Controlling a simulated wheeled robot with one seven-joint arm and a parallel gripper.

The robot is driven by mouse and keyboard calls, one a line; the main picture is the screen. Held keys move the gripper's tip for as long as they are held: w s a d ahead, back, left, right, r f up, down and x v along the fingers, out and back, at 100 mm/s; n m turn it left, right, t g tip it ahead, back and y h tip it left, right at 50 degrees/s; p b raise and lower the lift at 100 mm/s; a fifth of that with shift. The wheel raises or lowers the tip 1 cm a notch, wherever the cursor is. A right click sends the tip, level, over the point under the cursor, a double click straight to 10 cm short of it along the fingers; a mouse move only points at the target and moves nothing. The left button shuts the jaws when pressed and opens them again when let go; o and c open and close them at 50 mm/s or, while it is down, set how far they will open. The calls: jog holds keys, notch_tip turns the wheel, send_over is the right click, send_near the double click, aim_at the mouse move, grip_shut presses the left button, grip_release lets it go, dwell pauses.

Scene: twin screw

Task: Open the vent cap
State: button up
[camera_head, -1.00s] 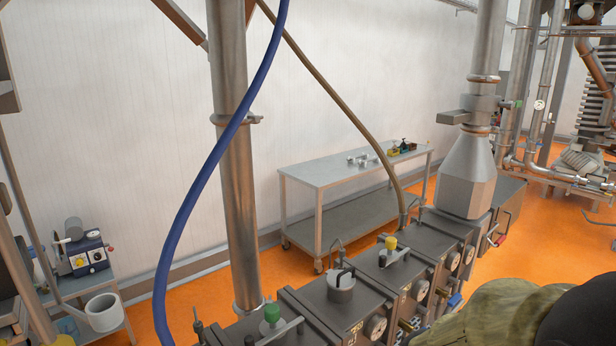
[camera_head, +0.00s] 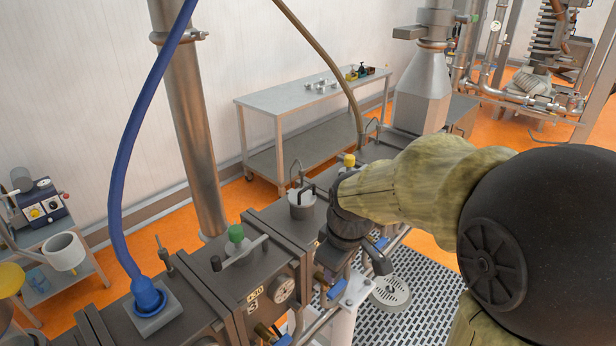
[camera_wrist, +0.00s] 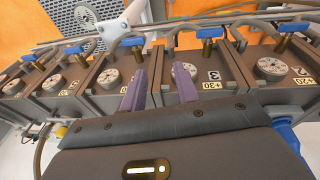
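The likely vent cap, a round silver cap with a dark handle (camera_head: 302,204), sits on top of a grey barrel block in the middle of the machine in the head view. I cannot make it out in the wrist view. My gripper (camera_wrist: 160,80) shows two purple fingers spread apart with nothing held between them. Behind the fingers are barrel blocks with round dials and labels. In the head view my dark wrist is just right of the cap, partly in front of the machine, and my fingertips cannot be made out there.
A green-topped fitting (camera_head: 236,236) with a bar handle and a blue hose (camera_head: 120,170) stand left of the cap. A yellow-topped fitting (camera_head: 349,161) is behind it. Blue-handled valves (camera_wrist: 209,33) line the machine's side. A steel table (camera_head: 310,100) stands behind.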

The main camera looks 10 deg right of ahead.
jog(key=w+a+r+n, duration=0.2)
jog(key=a+r+n, duration=0.1)
jog(key=r+n, duration=0.6)
jog(key=w+a+r+n+g+y, duration=0.1)
jog(key=a+r+n, duration=0.3)
jog(key=r+n, duration=0.6)
jog(key=shift+w+n, duration=0.3)
jog(key=shift+w, duration=0.15)
jog(key=shift+f, duration=0.1)
